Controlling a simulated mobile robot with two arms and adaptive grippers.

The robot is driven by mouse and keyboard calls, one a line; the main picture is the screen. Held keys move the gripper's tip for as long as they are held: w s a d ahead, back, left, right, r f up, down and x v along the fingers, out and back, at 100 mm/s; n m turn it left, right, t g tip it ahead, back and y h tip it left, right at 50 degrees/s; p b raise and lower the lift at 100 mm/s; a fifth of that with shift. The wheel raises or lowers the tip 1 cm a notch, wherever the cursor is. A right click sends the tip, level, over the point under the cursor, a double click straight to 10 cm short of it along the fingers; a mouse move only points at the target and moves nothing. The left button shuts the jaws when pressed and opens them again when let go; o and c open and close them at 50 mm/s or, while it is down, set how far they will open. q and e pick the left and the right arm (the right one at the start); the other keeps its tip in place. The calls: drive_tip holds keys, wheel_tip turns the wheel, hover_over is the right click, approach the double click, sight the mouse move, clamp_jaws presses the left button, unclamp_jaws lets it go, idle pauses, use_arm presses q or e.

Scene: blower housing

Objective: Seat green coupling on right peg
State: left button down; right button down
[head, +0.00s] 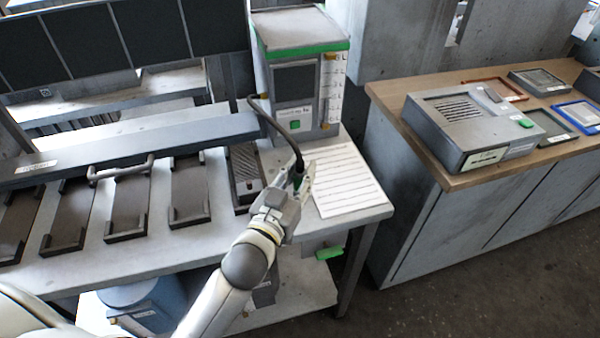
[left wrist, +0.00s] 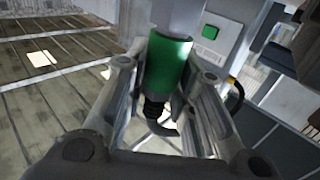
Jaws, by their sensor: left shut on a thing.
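The green coupling (left wrist: 170,65) is a green cylinder with a black hose end, between the two fingers of my left gripper (left wrist: 166,78) in the left wrist view. In the head view my left gripper (head: 297,187) is shut on it above the bench's right part, beside the white lined sheet. Only a small dark green bit of the coupling (head: 298,182) shows there. A black hose (head: 275,124) runs from it up to the grey machine (head: 296,85) with green trim. I cannot make out the right peg for certain. My right gripper is not in view.
The lined sheet (head: 341,180) lies on the bench's right end. Dark trays (head: 130,204) stand in a row to the left, under a grey beam with a handle (head: 121,168). A wooden-topped counter (head: 392,92) with a grey box (head: 470,127) stands right, across a floor gap.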

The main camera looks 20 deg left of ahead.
use_arm(q)
drive_tip(key=shift+s+f, duration=0.1)
drive_tip(key=shift+f, duration=0.25)
drive_tip(key=shift+s+f+b, duration=0.1)
drive_tip(key=shift+f+b, duration=0.2)
drive_tip(key=c, duration=1.1)
unclamp_jaws()
drive_tip(key=shift+f, duration=0.1)
drive_tip(key=shift+c, duration=0.2)
drive_tip(key=shift+s, duration=0.15)
drive_tip(key=shift+s+f, duration=0.1)
drive_tip(key=shift+s, duration=0.15)
drive_tip(key=s+a+r, duration=0.1)
drive_tip(key=s, duration=1)
drive_tip(key=shift+r, duration=0.15)
